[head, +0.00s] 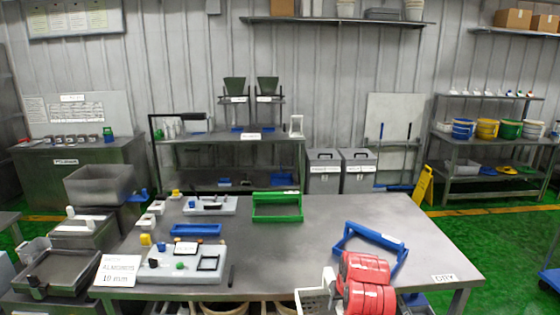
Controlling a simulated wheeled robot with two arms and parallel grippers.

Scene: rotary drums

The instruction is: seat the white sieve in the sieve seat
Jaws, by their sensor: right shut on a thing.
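The white sieve (313,301), a pale slotted basket shape, shows at the bottom edge, in front of the table's near edge. Its lower part is cut off by the frame. My right gripper (338,288), with its red arm parts, is shut on the sieve from the right; the fingertips are mostly hidden. My left gripper is not in view.
On the table (330,215) are a green frame tray (277,196), a blue frame tray (372,236) close behind my right arm, a flat blue tray (196,230) and a second grey board (209,206). A paper sign (116,270) stands front left. The table's middle is clear.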

